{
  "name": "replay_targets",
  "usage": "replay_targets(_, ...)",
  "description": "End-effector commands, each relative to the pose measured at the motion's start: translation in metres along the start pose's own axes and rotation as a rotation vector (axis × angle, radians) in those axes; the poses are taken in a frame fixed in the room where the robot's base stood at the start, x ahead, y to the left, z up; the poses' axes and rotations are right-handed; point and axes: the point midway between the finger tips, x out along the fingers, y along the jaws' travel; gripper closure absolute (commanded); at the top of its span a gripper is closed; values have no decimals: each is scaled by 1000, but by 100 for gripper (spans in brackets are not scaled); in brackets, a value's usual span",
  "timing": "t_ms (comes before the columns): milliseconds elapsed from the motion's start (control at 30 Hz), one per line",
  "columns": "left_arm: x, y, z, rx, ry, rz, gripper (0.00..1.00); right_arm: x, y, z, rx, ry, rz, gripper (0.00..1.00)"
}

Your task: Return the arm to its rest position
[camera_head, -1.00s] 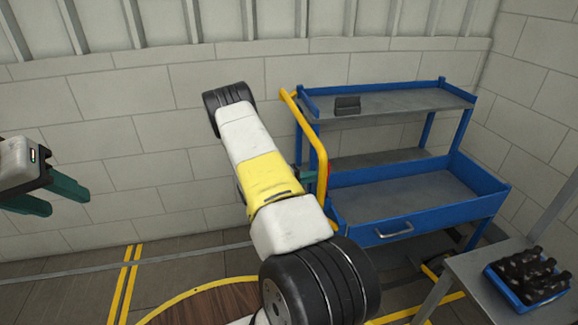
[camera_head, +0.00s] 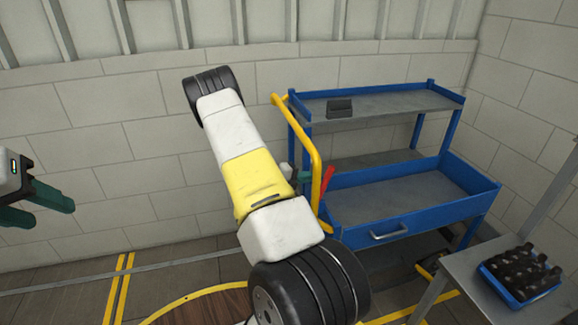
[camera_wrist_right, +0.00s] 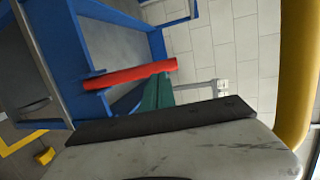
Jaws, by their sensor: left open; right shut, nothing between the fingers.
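My right arm (camera_head: 255,180) crosses the middle of the head view and hides most of its gripper. In the right wrist view, the green fingers of my right gripper (camera_wrist_right: 158,92) are shut and empty. Their tips are close to a red rod (camera_wrist_right: 130,73) in that view; I cannot tell whether they touch it. The red rod also shows in the head view (camera_head: 327,183), beside the blue cart (camera_head: 345,214). My left gripper (camera_head: 53,211) is open and empty at the left edge, in front of the wall, with its green fingers apart.
The cart has a yellow handle (camera_head: 317,165) close to my right arm and a dark box (camera_head: 340,108) on its top shelf. A grey table (camera_head: 462,270) at the lower right carries a blue crate (camera_head: 519,299) of several dark bottles. A round wooden top (camera_head: 215,308) shows below.

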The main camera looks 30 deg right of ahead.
Motion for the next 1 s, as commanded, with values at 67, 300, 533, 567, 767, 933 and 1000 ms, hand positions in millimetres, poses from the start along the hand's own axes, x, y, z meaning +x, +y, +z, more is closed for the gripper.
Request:
replay_targets(67,0,0,0,0,0,0,54,-20,-2,0,0,-4,1,100)
replay_targets(300,0,0,0,0,0,0,54,-73,-7,0,0,-3,1,100)
replay_targets(533,0,0,0,0,0,0,54,-99,-10,0,-1,-1,1,100)
replay_targets(567,0,0,0,0,0,0,54,-100,-10,0,-1,-1,1,100)
replay_targets(767,0,0,0,0,0,0,54,-103,-11,-2,11,6,6,100)
replay_targets(933,0,0,0,0,0,0,54,-112,-33,-15,205,84,90,100)
replay_targets(1000,0,0,0,0,0,0,54,-121,-47,-27,360,150,156,100)
